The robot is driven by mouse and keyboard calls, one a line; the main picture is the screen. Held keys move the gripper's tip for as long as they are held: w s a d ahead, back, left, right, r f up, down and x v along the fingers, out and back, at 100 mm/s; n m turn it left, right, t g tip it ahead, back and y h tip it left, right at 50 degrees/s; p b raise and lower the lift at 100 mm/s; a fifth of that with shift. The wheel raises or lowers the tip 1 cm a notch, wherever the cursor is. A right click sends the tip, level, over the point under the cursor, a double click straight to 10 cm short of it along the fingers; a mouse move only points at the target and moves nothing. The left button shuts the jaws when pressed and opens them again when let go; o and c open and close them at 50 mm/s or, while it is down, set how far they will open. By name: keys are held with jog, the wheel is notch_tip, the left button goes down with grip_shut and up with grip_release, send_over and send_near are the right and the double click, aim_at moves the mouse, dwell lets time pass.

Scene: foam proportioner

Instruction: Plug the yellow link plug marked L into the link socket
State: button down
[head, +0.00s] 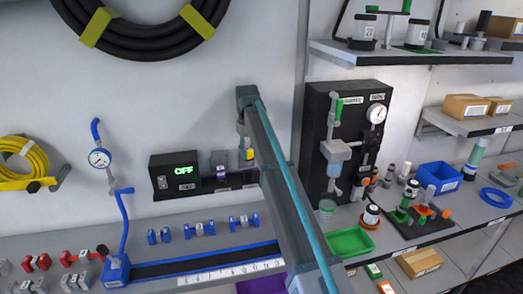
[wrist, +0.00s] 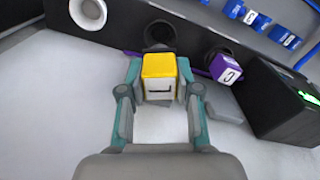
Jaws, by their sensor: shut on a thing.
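My gripper (wrist: 160,92) is shut on the yellow link plug (wrist: 159,66), whose white face with a black L shows in the wrist view. The plug sits between both fingertips, close to a dark round socket (wrist: 160,33) in a black bar. The plug overlaps the socket's edge in this view; I cannot tell whether it touches or has entered it. In the head view the yellow plug (head: 247,154) shows beside my arm, near the wall panel. My arm hides much of the gripper and bar there. No socket label is readable, so I cannot confirm which is the link socket.
A purple plug (wrist: 226,69) with a marked white face sits at a neighbouring opening. A white-ringed opening (wrist: 88,13) is on the bar's other side. A black box (head: 175,176) with a green OFF display stands beside the bar. Blue fittings (head: 200,229) lie on the bench below.

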aim_at(248, 163)
jog(key=shift+f, duration=0.15)
jog(key=shift+f+b, duration=1.4)
jog(key=shift+f, duration=1.3)
jog(key=shift+p, duration=0.4)
jog(key=shift+f, duration=0.65)
jog(key=c, duration=1.1)
grip_release()
